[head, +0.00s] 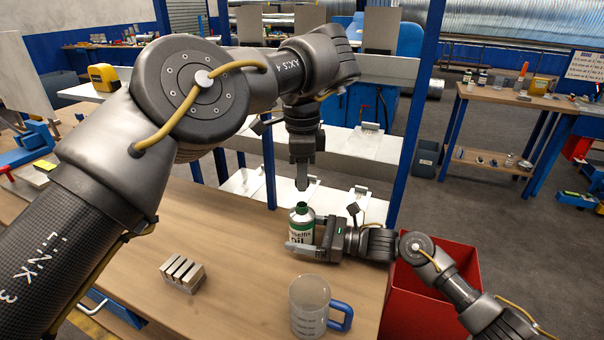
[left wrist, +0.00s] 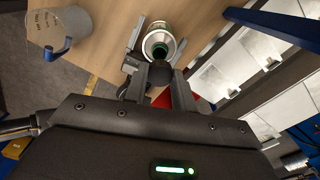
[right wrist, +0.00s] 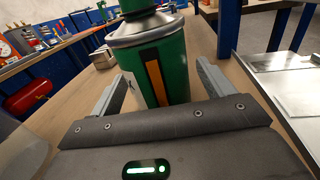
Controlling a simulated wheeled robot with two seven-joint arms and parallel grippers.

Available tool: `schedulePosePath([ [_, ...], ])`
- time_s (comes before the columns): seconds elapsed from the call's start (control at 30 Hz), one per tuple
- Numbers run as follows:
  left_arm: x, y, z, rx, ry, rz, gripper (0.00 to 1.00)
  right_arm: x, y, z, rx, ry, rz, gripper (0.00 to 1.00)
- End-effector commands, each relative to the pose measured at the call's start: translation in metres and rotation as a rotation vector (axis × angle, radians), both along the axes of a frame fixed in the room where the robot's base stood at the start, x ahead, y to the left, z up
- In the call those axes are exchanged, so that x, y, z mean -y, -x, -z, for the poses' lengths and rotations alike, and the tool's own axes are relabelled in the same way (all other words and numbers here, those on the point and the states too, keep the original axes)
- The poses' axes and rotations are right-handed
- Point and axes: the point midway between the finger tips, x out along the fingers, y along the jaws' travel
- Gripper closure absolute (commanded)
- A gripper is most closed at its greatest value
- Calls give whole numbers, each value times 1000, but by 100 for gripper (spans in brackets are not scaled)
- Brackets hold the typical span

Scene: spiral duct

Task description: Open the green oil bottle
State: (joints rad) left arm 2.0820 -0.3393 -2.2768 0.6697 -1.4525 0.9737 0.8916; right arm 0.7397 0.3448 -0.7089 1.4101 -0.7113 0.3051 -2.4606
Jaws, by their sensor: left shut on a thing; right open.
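The green and white oil bottle (head: 301,222) stands upright on the table, its silver shoulder and neck showing in the left wrist view (left wrist: 157,44). My left gripper (head: 302,186) points down just above the bottle's top. In the left wrist view it is shut on a small dark round piece, apparently the cap (left wrist: 160,72), beside the dark neck opening. My right gripper (head: 312,240) is low at the bottle, with one finger on each side. In the right wrist view its fingers (right wrist: 165,85) stand open, with a visible gap on the left of the green body.
A clear mug with a blue handle (head: 309,305) stands at the table's front. A slotted metal block (head: 182,274) lies to the left. A red bin (head: 435,300) is to the right, below my right arm. A blue post (head: 412,115) rises behind the table.

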Motion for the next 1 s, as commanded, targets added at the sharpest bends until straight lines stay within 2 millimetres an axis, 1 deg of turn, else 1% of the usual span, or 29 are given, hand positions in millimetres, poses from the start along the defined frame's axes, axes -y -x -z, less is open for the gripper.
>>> schedulePosePath([
  [0.13, 0, 0, 1, 0, 0, 0, 100, 2, 0, 1, 0, 0, 0, 19],
  [0.23, 0, 0, 6, -1, 0, 0, 100, 11, 2, 2, 1, 1, 1, 19],
  [0.37, 0, 0, 16, -1, 0, 0, 100, 34, 7, 5, 2, 1, 2, 19],
  [0.6, 0, 0, 34, 0, 0, 0, 100, 83, 19, 5, 1, 3, 2, 19],
  [0.7, 0, 0, 39, 0, 0, 0, 100, 98, 23, 4, 1, 2, 1, 19],
  [0.83, 0, 0, 42, 0, 0, 0, 100, 111, 27, 2, 0, 1, 0, 19],
  [1.0, 0, 0, 43, 0, 0, 0, 100, 117, 28, 1, 0, 0, 0, 19],
])
